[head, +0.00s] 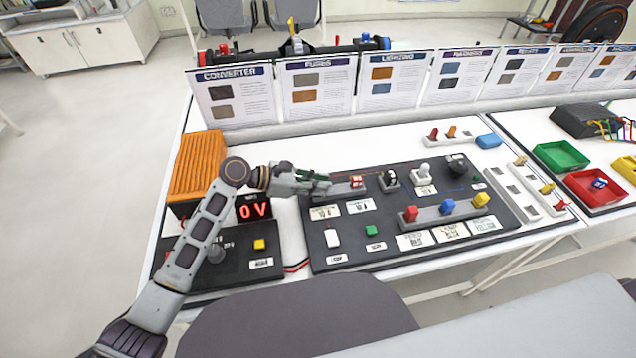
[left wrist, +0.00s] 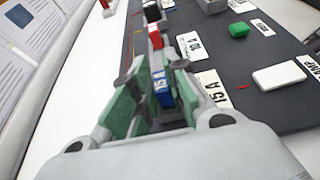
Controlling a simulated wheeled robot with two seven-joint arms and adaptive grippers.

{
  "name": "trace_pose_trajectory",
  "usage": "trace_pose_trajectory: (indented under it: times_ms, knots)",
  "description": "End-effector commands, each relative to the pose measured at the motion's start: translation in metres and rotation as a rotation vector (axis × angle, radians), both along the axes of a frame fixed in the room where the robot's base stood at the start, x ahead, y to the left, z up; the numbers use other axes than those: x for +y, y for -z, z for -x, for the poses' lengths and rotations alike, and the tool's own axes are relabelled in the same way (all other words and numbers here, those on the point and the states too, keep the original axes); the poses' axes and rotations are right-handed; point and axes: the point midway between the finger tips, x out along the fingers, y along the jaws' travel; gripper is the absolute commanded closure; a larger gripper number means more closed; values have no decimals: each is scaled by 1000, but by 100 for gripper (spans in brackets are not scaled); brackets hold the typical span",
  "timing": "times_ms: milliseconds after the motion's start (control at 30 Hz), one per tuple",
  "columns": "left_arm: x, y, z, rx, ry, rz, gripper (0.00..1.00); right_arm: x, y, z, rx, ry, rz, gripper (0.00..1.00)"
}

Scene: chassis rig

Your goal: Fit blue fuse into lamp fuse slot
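The blue fuse (left wrist: 162,88), with a white "15" mark, sits between the green-padded fingers of my left gripper (left wrist: 160,72); they close in on both its sides. In the head view my left gripper (head: 318,184) is at the left end of the grey fuse holder on the dark panel. It hides the blue fuse there. A red fuse (head: 356,181) stands in the holder just right of the fingertips; it also shows beyond the blue fuse in the left wrist view (left wrist: 156,39). Whether the blue fuse is seated in a slot is unclear. My right gripper is not in view.
Labels "15 A" (head: 325,212) and "10 A" (head: 360,207) lie in front of the holder. A black switch (head: 388,180) and white lever (head: 424,174) stand to the right. A row with red, blue and yellow knobs (head: 447,206) lies nearer. An orange ribbed box (head: 198,163) stands left.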

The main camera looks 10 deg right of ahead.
Motion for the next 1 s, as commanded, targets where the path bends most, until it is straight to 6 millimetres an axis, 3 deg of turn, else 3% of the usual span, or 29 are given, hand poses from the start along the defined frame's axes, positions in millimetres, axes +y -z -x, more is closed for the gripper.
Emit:
trace_pose_trajectory:
  times_ms: [133,667,833,1000]
  knots:
    - [0,0,0,0,0,0,65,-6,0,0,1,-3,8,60]
    - [0,-2,0,-2,1,0,65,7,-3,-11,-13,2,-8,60]
    - [17,-9,-1,-2,-2,-2,65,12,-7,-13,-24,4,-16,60]
    - [39,-19,-1,-2,-1,-2,65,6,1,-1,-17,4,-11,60]
